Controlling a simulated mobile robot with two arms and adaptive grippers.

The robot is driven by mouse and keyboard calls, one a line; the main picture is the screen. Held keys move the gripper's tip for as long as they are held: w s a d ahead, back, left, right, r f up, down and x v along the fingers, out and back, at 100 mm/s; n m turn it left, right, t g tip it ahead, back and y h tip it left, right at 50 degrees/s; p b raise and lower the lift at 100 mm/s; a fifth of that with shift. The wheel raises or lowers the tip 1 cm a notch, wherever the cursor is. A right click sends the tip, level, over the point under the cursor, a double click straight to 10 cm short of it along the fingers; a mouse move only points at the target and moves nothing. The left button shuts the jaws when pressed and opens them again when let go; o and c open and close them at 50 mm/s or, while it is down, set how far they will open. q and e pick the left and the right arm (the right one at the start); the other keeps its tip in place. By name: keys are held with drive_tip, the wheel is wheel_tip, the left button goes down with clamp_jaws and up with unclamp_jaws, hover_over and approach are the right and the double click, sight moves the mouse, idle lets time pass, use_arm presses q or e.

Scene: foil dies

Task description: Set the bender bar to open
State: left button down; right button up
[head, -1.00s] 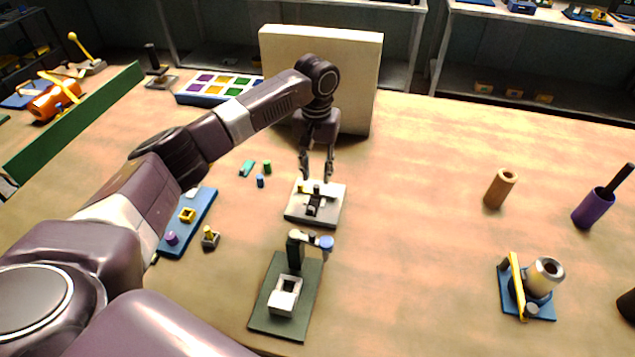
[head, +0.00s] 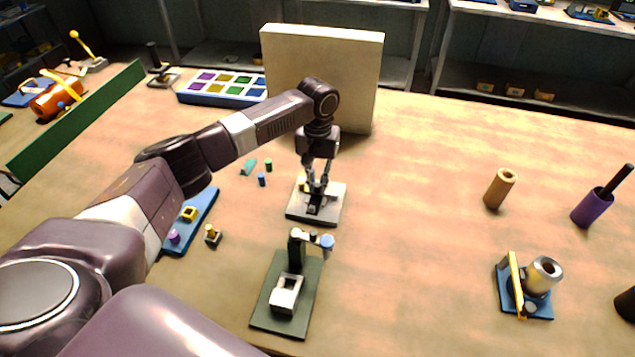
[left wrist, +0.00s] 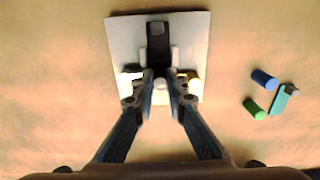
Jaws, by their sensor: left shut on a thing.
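The bender is a small fixture on a pale plate (head: 335,196) in the middle of the table. It also fills the upper middle of the left wrist view (left wrist: 122,40). Its dark bar (left wrist: 159,42) lies along the plate between pale blocks, with a small yellow part (left wrist: 192,76) to one side. My left gripper (head: 317,188) reaches down onto the fixture, and its fingertips (left wrist: 160,84) are shut on the near end of the bar. The fingers partly hide that end. My right gripper is not in view.
A cream upright panel (head: 350,80) stands behind my left arm. A green plate with a dark post and grey block (head: 286,293) is in front.

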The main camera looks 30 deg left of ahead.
use_arm(q)
drive_tip(key=shift+w+r, duration=0.1)
drive_tip(key=w+m+p, duration=0.1)
drive_tip(key=m, duration=0.1)
drive_tip(key=shift+m, duration=0.4)
drive_tip(key=shift+w+m, duration=0.45)
drive_tip(key=shift+m, duration=0.45)
drive_tip(key=m, duration=0.1)
drive_tip(key=w+m, duration=0.1)
drive_tip(key=shift+w+d+m, duration=0.1)
drive_tip(key=shift+d+m, duration=0.05)
drive_tip(key=shift+m, duration=0.25)
drive_tip(key=m, duration=0.1)
drive_tip(key=w+d+m, duration=0.1)
drive_tip(key=m, duration=0.1)
drive_tip(key=w+m+b, duration=0.1)
drive_tip(key=m, duration=0.1)
drive_tip(key=shift+d, duration=0.2)
drive_tip(key=m, duration=0.1)
drive_tip(key=d+m, duration=0.1)
drive_tip(key=shift+w+m, duration=0.25)
drive_tip(key=shift+m, duration=0.15)
drive_tip(key=shift+w+d+m+b, duration=0.1)
drive_tip(key=shift+d+m+b, duration=0.15)
drive_tip(key=shift+m, duration=0.4)
drive_tip(key=shift+w+d+m+b, duration=0.1)
drive_tip(key=shift+d+m+b, duration=0.1)
drive_tip(key=shift+m, duration=0.45)
